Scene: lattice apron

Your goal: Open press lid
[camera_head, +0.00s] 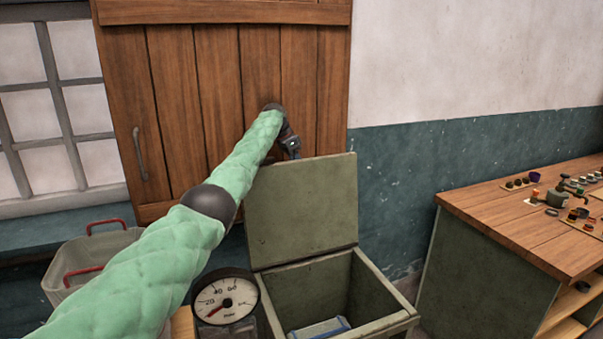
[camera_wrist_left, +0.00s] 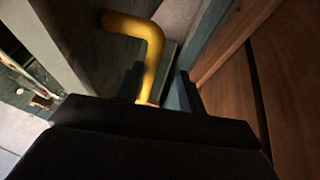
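The press looks to be the grey-green box (camera_head: 385,322), and its square lid (camera_head: 302,212) stands raised at the back edge, close to upright, so the inside shows. In the left wrist view a yellow bent bar (camera_wrist_left: 150,50) runs down between the fingers of my left gripper (camera_wrist_left: 160,92). The fingers are apart, with a gap beside the bar; whether either touches it is unclear. My right gripper is not in view.
A wooden door (camera_head: 180,100) stands close behind the lid. A round gauge (camera_head: 226,300) is left of the box. A grey bin (camera_head: 60,270) with red handles is farther left. A wooden workbench (camera_head: 500,215) with small parts is at right, with a gap before it.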

